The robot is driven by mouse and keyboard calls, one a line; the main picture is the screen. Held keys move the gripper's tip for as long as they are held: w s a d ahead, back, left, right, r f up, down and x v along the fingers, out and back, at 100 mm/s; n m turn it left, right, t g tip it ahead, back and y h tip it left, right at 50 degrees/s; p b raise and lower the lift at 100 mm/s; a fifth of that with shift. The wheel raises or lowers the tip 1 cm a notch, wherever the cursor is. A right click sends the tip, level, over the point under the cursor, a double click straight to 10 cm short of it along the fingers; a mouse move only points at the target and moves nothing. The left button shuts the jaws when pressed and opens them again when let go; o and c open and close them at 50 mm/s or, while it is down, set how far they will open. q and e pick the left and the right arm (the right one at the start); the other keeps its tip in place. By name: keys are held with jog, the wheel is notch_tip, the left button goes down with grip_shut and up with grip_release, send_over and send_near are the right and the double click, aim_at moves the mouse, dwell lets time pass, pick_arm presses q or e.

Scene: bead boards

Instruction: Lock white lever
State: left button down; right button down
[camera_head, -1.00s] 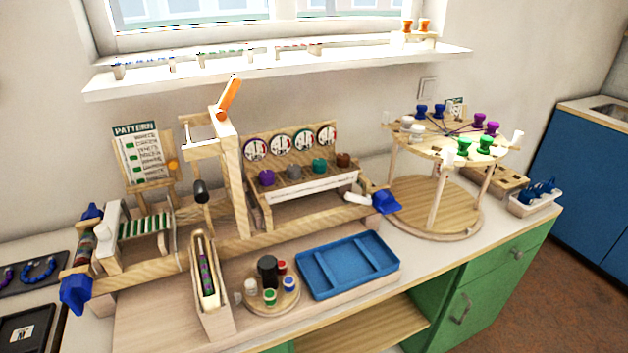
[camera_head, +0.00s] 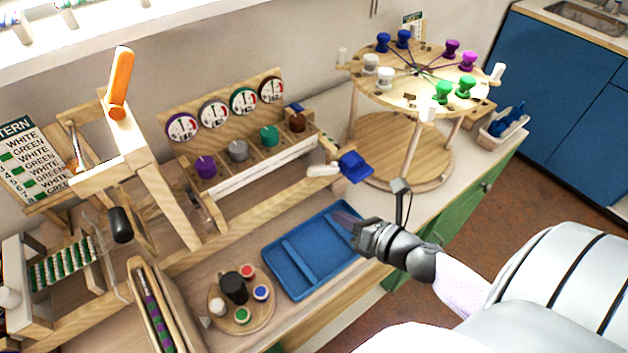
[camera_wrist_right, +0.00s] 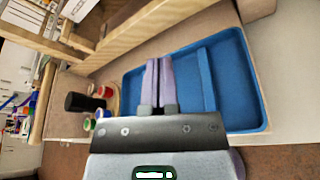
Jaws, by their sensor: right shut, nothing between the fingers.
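A white lever-like handle (camera_head: 322,170) lies beside a blue knob (camera_head: 355,167) at the right end of the wooden bead rack. Other white upright handles stand at the rim of the round table, one at the right (camera_head: 497,72) and one at the front (camera_head: 428,112). I cannot tell which one the task names. My right gripper (camera_head: 345,222) is shut and empty over the blue tray (camera_head: 290,290), below and apart from the white handle and blue knob. In the right wrist view its closed fingers (camera_wrist_right: 160,80) point over the tray. My left gripper is not in view.
A round board (camera_head: 215,322) with a black cup and coloured pots stands left of the tray. An orange-handled lever (camera_head: 120,82) rises at the left. The two-level round table (camera_head: 385,150) stands at the back right. The tray is empty.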

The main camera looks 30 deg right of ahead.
aim_at(324, 171)
jog(key=b+x, duration=0.1)
jog(key=x, duration=0.7)
jog(key=shift+w+f, duration=0.15)
jog(key=shift+w, duration=0.15)
jog(key=r, duration=0.1)
jog(key=d+r+p, duration=0.1)
jog(key=w+r+p, duration=0.1)
jog(key=shift+d+r, duration=0.2)
jog(key=shift+d, duration=0.1)
jog(key=shift+r+m, duration=0.2)
jog(key=shift+m, duration=0.1)
